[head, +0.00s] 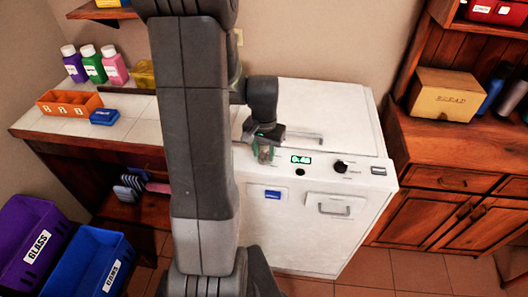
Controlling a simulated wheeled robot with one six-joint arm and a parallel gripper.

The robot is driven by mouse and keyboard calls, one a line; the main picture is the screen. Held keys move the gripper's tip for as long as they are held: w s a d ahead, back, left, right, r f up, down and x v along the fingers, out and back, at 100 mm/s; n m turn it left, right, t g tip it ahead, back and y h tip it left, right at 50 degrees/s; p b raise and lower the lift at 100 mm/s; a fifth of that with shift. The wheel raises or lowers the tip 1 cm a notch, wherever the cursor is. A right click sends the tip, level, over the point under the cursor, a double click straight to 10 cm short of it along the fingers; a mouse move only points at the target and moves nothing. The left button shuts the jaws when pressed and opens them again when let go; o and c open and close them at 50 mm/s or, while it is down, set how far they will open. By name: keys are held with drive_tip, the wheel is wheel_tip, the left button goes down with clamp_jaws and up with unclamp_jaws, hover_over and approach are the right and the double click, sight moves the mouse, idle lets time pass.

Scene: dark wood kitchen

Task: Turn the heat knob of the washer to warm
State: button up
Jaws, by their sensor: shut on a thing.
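The white washer (350,118) stands against the wall at centre right, partly hidden behind my arm. Its sloped front panel has a lit green display (301,159), a small black button (300,172) and a black round knob (341,167) on the right. My gripper (264,155) is at the left part of the panel, left of the display. It is shut on a knob there, mostly hidden by the fingers. The knob's setting and labels are too small or covered to read.
A tiled counter (140,118) at left holds bottles (91,66), an orange tray (70,103) and a blue box (104,117). Purple (33,238) and blue (88,262) bins stand lower left.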

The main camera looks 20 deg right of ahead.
sight(264, 154)
drive_tip(key=m+b, duration=0.1)
drive_tip(key=m, duration=0.3)
drive_tip(key=shift+m, duration=0.3)
drive_tip(key=m, duration=0.4)
drive_tip(key=shift+b, duration=0.4)
drive_tip(key=shift+m, duration=0.3)
drive_tip(key=o, duration=1)
wheel_tip(264, 154, up, 14)
drive_tip(key=shift+f, duration=0.1)
